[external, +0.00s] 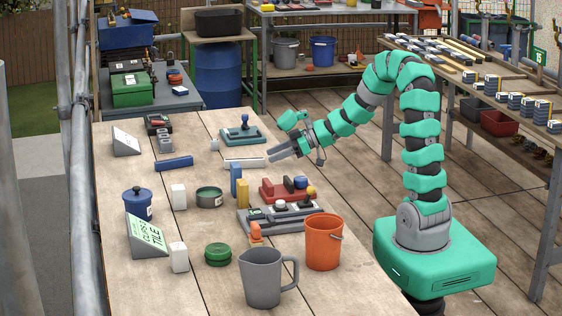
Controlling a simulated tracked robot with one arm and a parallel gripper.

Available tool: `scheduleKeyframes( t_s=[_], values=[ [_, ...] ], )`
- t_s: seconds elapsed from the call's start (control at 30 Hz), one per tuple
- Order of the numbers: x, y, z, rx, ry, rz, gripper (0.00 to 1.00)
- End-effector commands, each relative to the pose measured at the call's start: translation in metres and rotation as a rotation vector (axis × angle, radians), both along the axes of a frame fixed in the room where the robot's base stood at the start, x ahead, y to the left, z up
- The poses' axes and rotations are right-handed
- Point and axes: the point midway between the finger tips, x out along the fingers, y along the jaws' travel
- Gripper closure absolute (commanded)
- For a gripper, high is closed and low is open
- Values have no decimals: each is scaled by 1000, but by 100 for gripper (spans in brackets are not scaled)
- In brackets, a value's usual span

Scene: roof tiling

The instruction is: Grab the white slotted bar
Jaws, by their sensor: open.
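The white slotted bar (243,163) lies flat on the wooden table, behind the upright blue and yellow blocks. Its slots are too small to make out. My gripper (270,155) is open and empty, just right of the bar's right end and seemingly a little above the table. Its fingers point left towards the bar. I cannot tell the exact gap between fingertips and bar.
A teal tool (242,134) sits behind the bar. Blue (235,178) and yellow (242,192) blocks stand in front of it. A red tray (288,191), an orange bucket (323,243) and a grey jug (263,277) are nearer. A blue bar (174,163) lies left.

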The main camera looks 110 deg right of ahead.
Motion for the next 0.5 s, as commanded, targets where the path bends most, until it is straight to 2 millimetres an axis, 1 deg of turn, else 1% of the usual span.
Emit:
scheduleKeyframes(
  t_s=[0.1, 0.3, 0.5],
  values=[
    [15, 0, -8, -2, -3, 4, 53],
    [34, -3, -15, -1, -2, 4, 53],
    [40, -5, -17, 0, 0, 0, 53]
  ],
)
